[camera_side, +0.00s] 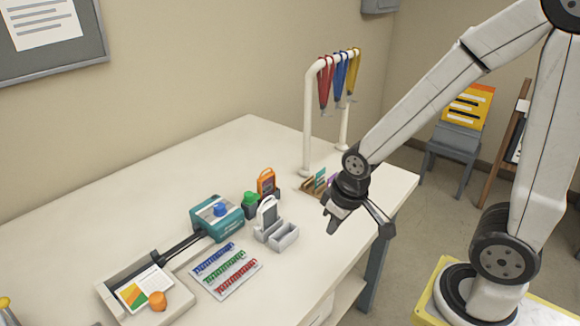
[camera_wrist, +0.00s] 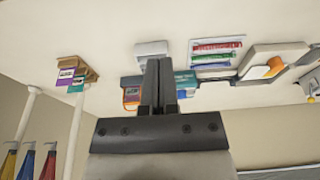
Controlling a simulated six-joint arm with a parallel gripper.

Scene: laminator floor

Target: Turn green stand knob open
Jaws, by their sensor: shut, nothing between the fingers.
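The green knob (camera_side: 250,199) is a small green cap on a dark base, standing on the white table beside an orange-framed tag holder (camera_side: 266,182). Its turned position is too small to tell. My gripper (camera_side: 333,230) is shut and empty, above the table to the right of the knob and clearly apart from it. In the wrist view my gripper (camera_wrist: 159,62) shows its two fingers together, pointing up the picture. They cover part of the scene, and I cannot make out the green knob clearly there.
A teal machine (camera_side: 207,226) with a blue knob (camera_side: 221,209) stands left of the green knob. A grey holder (camera_side: 285,238) stands in front. A tray of coloured combs (camera_side: 226,270) lies nearer. A white rack (camera_side: 309,115) with hanging lanyards stands behind. The table's front right is clear.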

